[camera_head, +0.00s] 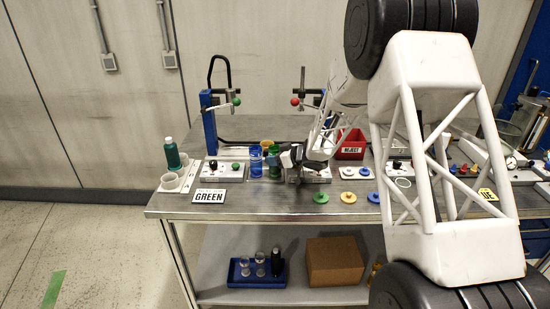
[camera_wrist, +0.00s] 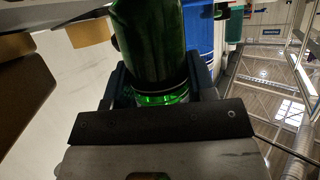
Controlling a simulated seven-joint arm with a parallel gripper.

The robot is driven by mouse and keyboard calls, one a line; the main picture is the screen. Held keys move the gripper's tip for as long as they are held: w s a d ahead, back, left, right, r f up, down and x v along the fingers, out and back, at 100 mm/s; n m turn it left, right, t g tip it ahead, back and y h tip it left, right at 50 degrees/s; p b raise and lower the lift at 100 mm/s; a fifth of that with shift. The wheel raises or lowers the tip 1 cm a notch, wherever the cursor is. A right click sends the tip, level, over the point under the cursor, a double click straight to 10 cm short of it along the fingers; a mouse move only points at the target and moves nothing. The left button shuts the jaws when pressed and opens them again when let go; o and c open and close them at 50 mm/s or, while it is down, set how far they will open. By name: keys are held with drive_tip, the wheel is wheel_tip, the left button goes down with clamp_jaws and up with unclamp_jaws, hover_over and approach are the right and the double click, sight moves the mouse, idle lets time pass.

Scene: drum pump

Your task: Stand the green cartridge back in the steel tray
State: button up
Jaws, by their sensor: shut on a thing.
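The green cartridge (camera_head: 274,160) is upright at the back-left of the bench, just right of the blue cartridge (camera_head: 256,163). My gripper (camera_head: 284,159) comes in from the right and is shut on the green cartridge. In the wrist view the green cartridge (camera_wrist: 150,40) stands between the jaws (camera_wrist: 160,88), with a bright green band low on it. The blue cartridge (camera_wrist: 198,28) is close behind it. A yellow-brown piece (camera_wrist: 90,33) shows to the left. I cannot clearly make out the steel tray or whether the cartridge's base touches anything.
A GREEN sign (camera_head: 209,196) lies near the bench's front edge, with a switch box (camera_head: 224,171) behind it. A red REJECT bin (camera_head: 351,145) is to the right. Coloured discs (camera_head: 321,197) lie in front.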

drive_tip(key=o, duration=1.1)
drive_tip(key=shift+c, duration=0.2)
drive_tip(key=shift+d+r, duration=0.1)
drive_tip(key=shift+r, duration=0.05)
drive_tip(key=v, duration=1.2)
